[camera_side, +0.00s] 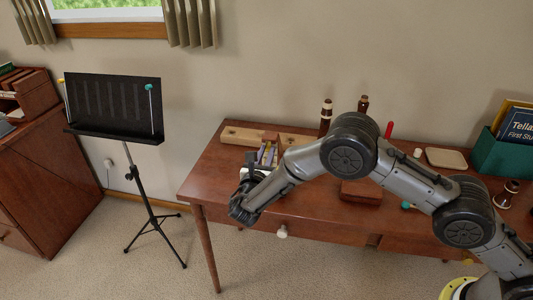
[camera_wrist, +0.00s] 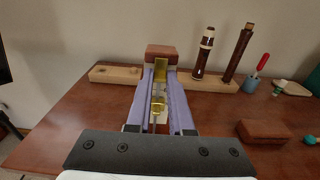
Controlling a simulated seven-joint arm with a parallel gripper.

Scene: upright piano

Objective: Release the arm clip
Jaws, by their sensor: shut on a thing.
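My gripper (camera_wrist: 160,74) has two long lavender fingers reaching away from the wrist camera over the table. Between the fingertips is a brass piece (camera_wrist: 160,68), which appears to be the arm clip. The fingers are closed on it. A thin rod with a second brass piece (camera_wrist: 158,109) lies between the fingers, nearer the camera. A reddish-brown wooden block (camera_wrist: 162,50) stands just beyond the fingertips. In the side view, my gripper (camera_side: 266,153) is at the left part of the table, and the clip is too small to make out there.
A pale wooden rack (camera_wrist: 118,75) lies behind, with two dark recorder parts (camera_wrist: 203,55) standing upright to the right. A brown box (camera_wrist: 262,132) lies on the table's right. The table (camera_side: 215,165) has bare room at its left end. A music stand (camera_side: 115,105) stands left of it.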

